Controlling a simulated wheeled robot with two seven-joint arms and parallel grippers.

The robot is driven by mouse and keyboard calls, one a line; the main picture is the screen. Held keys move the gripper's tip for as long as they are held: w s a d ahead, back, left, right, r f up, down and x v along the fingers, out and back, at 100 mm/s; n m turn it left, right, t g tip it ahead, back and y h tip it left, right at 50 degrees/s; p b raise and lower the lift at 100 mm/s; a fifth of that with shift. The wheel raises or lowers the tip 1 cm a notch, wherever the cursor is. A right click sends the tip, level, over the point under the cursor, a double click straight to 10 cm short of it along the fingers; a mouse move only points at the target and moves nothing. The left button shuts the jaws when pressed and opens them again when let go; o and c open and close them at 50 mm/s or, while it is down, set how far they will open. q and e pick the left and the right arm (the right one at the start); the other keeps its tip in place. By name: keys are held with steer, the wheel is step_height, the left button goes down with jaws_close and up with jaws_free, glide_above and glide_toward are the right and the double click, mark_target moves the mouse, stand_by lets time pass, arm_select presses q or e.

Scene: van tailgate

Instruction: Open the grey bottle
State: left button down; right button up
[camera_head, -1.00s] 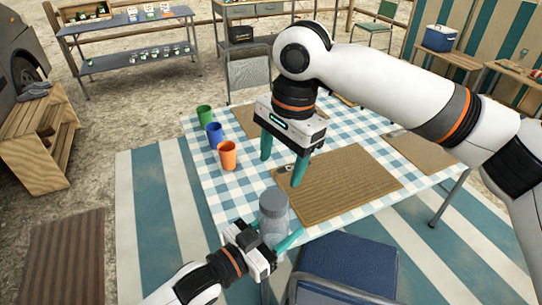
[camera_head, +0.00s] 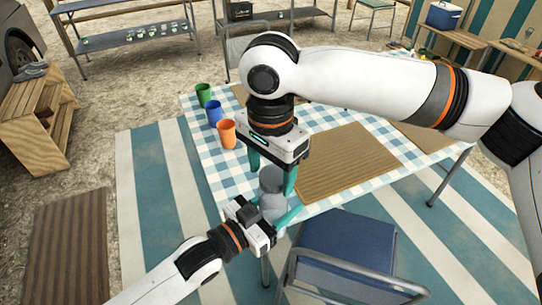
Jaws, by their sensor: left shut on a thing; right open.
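The grey bottle (camera_head: 272,200) is upright near the front edge of the checked table. My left gripper (camera_head: 279,219) is shut around its lower body from the front left. My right gripper (camera_head: 271,176) points down from above, with its teal fingers apart on either side of the bottle's top. The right fingers look open, and I cannot tell whether they touch the cap. The gripper body partly hides the top of the bottle.
Green (camera_head: 204,94), blue (camera_head: 214,113) and orange (camera_head: 227,133) cups stand on the checked table (camera_head: 238,180) at the left. A brown placemat (camera_head: 345,160) lies right of the bottle. A blue chair (camera_head: 348,240) stands close to the table's front edge.

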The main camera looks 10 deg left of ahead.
steer(key=c, duration=1)
